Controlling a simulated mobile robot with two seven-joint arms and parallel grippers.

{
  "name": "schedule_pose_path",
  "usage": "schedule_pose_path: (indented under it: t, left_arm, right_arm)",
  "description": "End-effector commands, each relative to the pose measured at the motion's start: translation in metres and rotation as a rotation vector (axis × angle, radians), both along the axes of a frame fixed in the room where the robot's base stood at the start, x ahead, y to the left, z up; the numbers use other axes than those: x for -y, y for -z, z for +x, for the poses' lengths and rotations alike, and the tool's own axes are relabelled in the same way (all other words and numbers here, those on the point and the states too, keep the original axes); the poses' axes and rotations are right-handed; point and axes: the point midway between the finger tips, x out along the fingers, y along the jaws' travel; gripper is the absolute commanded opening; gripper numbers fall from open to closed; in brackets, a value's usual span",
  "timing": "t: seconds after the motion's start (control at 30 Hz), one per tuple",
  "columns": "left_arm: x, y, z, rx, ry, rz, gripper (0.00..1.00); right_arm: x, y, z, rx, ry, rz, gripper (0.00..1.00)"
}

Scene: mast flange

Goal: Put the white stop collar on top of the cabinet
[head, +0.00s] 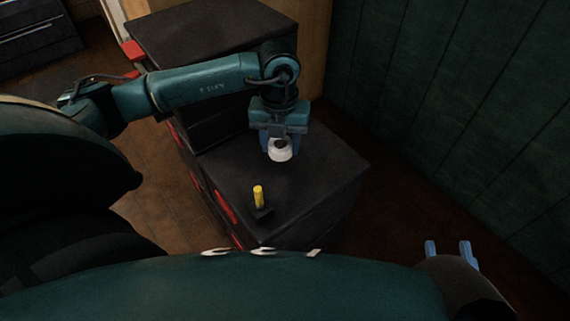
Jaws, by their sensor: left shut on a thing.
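The white stop collar (280,154) is a small white ring. My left gripper (281,141) is shut on it, with the blue fingers pointing down. The collar shows over the top of the lower dark cabinet section (325,174); I cannot tell whether it touches that surface. A taller dark cabinet section (205,38) stands behind, with a bare flat top. My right gripper (448,250) is at the lower right, its blue fingers apart and empty, away from the cabinet.
A yellow peg (258,196) stands upright on a small dark base near the front of the lower top. Red handles (224,207) line the cabinet's left side. A green plank wall (450,100) rises at the right. Wooden floor (158,190) lies at the left.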

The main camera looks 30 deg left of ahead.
Motion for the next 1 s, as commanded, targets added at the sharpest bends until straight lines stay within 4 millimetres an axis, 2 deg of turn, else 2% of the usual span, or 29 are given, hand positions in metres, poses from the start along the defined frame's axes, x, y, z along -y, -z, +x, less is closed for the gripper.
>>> schedule_pose_path:
  t: [0.03,0.1,0.33,0.57,0.97,1.0]
  left_arm:
    - [0.0,0.012,-0.001,-0.003,0.001,0.001,0.25]
    - [0.0,0.021,-0.001,-0.002,0.002,0.0,0.25]
    - [0.0,0.04,0.0,0.0,0.003,0.001,0.25]
    - [0.0,0.077,0.0,-0.001,0.004,0.001,0.25]
    - [0.0,0.082,0.0,0.0,0.005,0.0,0.25]
    - [0.0,0.082,0.0,0.0,0.005,0.0,0.5]
  right_arm:
    - [-0.001,0.003,0.0,0.017,-0.006,-0.001,0.36]
    - [-0.003,0.002,-0.001,0.039,-0.013,0.002,0.36]
    - [-0.005,0.002,-0.002,0.077,-0.027,0.006,0.36]
    - [-0.009,0.002,-0.003,0.117,-0.044,0.029,0.36]
    - [-0.009,0.001,-0.003,0.114,-0.044,0.039,0.36]
    - [-0.009,0.0,-0.003,0.114,-0.044,0.04,0.36]
